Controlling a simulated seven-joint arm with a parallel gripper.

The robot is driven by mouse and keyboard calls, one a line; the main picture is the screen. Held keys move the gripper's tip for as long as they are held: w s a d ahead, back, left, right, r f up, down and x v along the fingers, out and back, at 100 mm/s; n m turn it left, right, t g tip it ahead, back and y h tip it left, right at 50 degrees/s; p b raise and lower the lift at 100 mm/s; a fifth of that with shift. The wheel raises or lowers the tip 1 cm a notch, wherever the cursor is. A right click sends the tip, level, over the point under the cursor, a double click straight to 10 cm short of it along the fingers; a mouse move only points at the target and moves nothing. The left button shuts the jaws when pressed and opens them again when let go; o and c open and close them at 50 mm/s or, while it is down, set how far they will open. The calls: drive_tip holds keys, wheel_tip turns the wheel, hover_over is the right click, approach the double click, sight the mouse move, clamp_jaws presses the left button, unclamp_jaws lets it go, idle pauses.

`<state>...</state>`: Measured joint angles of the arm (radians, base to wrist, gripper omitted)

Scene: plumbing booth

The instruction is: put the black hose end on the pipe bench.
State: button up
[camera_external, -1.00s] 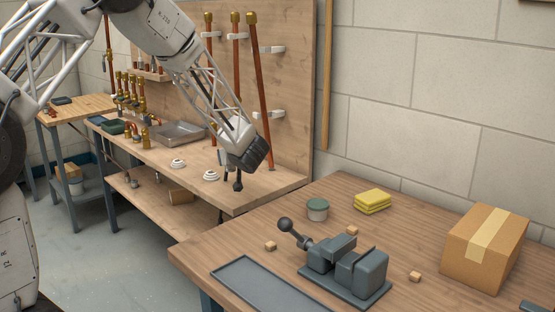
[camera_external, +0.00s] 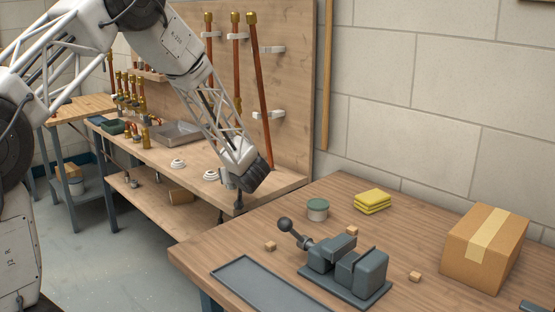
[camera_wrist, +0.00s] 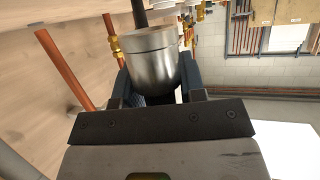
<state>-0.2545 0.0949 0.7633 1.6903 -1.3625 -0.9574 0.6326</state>
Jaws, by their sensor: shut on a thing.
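The pipe bench (camera_external: 283,181) is the wooden bench along the wall, with a tall wooden back panel. My gripper (camera_external: 231,183) is low over its front right edge. In the wrist view my gripper (camera_wrist: 154,78) is shut on the black hose end (camera_wrist: 152,56), a silver cylinder with a dark hose leading away from its far side. In the outside view a small dark piece of the hose end (camera_external: 238,203) shows below my gripper, at the bench's front edge. I cannot tell whether it touches the bench top.
White round flanges (camera_external: 178,163) and a metal tray (camera_external: 180,133) lie on the bench left of my gripper. Copper pipes (camera_external: 261,95) lean on the panel behind. The front table carries a vise (camera_external: 345,268), a green-lidded tin (camera_external: 317,209), yellow sponges (camera_external: 372,201) and a cardboard box (camera_external: 484,247).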

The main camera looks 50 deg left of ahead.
drive_tip(key=shift+f, duration=1.85)
drive_tip(key=shift+f, duration=0.15)
drive_tip(key=o, duration=0.9)
drive_tip(key=shift+o, duration=0.2)
drive_tip(key=v, duration=0.5)
drive_tip(key=shift+r, duration=0.45)
wheel_tip(320, 180, up, 6)
drive_tip(key=shift+r, duration=0.2)
drive_tip(key=shift+r, duration=0.1)
